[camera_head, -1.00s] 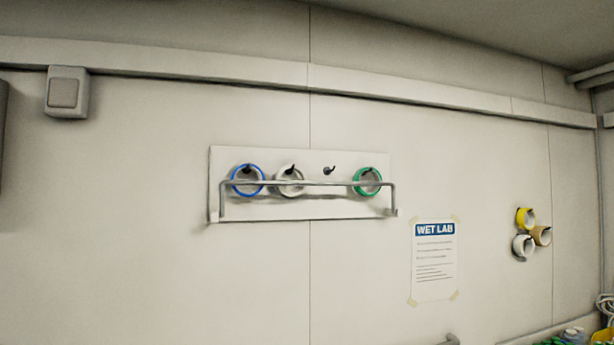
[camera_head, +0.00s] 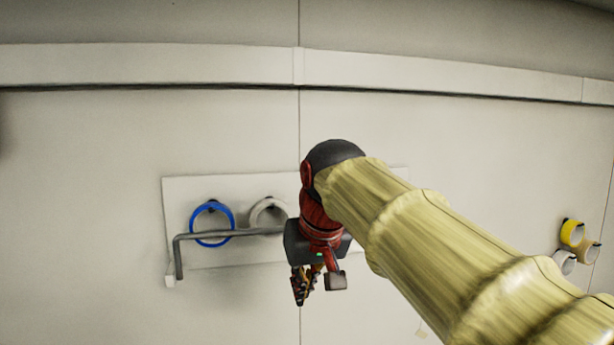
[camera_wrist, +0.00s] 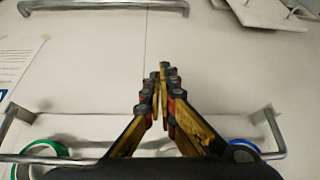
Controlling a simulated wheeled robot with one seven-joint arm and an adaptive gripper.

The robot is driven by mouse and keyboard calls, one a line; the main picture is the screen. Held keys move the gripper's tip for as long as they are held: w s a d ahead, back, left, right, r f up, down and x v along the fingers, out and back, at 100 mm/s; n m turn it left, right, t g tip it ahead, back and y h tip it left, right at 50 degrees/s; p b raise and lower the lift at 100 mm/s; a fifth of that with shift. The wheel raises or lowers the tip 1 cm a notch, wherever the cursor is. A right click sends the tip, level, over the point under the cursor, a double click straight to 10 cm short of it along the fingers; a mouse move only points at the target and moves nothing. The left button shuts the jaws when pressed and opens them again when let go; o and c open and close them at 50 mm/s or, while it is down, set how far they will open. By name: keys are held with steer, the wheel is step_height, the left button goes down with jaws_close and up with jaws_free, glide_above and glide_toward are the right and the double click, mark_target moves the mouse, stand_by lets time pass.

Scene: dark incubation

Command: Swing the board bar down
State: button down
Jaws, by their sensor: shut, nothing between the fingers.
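The white board (camera_head: 180,195) is on the wall in the head view, its right part mostly hidden behind my arm. The grey metal bar (camera_head: 245,233) runs level across the front of the board, passing before the lower part of the rings. A blue ring (camera_head: 197,228) and a white ring (camera_head: 257,215) hang on the board. In the wrist view the bar (camera_wrist: 277,135) shows at both sides of my gripper, with a green ring (camera_wrist: 38,146) at left.
Yellow, tan and white rolls (camera_head: 572,232) are on the wall at the right. A metal rail (camera_wrist: 100,4) and a white panel with pegs (camera_wrist: 268,12) lie at the top of the wrist view. A taped paper (camera_wrist: 18,55) is at its left. The wall left of the board is clear.

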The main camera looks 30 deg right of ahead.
steer(key=w+d+r+p, duration=0.2)
steer(key=r+p, duration=0.1)
steer(key=r, duration=0.4)
steer(key=w+d+r+m+p, duration=0.1)
steer(key=w+d+r+p, duration=0.1)
steer(key=r+p, duration=0.3)
steer(key=w+d+r+p, duration=0.2)
steer(key=r, duration=0.6)
steer(key=p+x, duration=0.1)
steer(key=x, duration=0.9)
steer(key=shift+f+h, duration=0.2)
steer(key=shift+h, duration=0.1)
steer(key=shift+s+d+f+b, duration=0.1)
steer(key=shift+d+b, duration=0.05)
steer(key=shift+b, duration=0.25)
